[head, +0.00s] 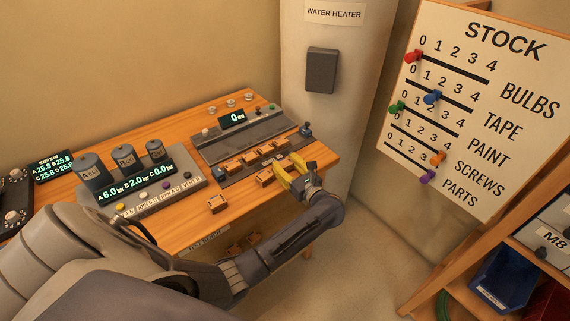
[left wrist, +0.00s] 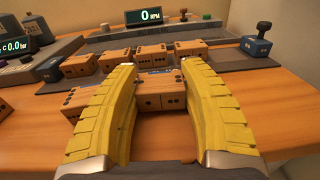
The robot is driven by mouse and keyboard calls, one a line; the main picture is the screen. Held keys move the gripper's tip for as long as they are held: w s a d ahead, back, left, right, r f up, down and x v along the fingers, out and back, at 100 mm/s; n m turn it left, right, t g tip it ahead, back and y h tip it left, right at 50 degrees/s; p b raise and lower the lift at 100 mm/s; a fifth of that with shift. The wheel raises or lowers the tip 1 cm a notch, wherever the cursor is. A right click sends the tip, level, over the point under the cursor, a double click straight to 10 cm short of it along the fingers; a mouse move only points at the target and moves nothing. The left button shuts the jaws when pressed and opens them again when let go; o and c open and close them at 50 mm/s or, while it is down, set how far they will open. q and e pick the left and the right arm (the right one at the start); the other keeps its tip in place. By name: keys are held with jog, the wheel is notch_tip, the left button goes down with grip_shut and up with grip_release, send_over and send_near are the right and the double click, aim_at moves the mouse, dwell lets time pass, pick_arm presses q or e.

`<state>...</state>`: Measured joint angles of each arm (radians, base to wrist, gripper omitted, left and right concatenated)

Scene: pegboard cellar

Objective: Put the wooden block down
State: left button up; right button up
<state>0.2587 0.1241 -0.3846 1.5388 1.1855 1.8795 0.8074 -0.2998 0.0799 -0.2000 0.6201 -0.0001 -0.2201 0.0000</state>
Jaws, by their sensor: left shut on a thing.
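My left gripper (head: 290,174) reaches over the right part of the wooden bench. Its yellow fingers are shut on a wooden block. In the left wrist view the block (left wrist: 160,96), with dark dots on its face, sits between the two fingertips (left wrist: 158,90). In the head view the fingers mostly hide it. It is just in front of the grey tray holding a row of similar blocks (head: 249,158). I cannot tell whether its underside touches the bench. My right gripper is not in view.
A loose block (head: 265,179) lies beside the left finger, another (head: 217,203) near the bench's front edge. A gauge console (head: 158,194) stands left. A blue box with a knob (left wrist: 256,48) is behind right. Bare bench (left wrist: 280,100) shows right of the fingers.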

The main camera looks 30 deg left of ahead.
pick_arm(q)
jog(key=shift+f, duration=0.15)
jog(key=o, duration=1)
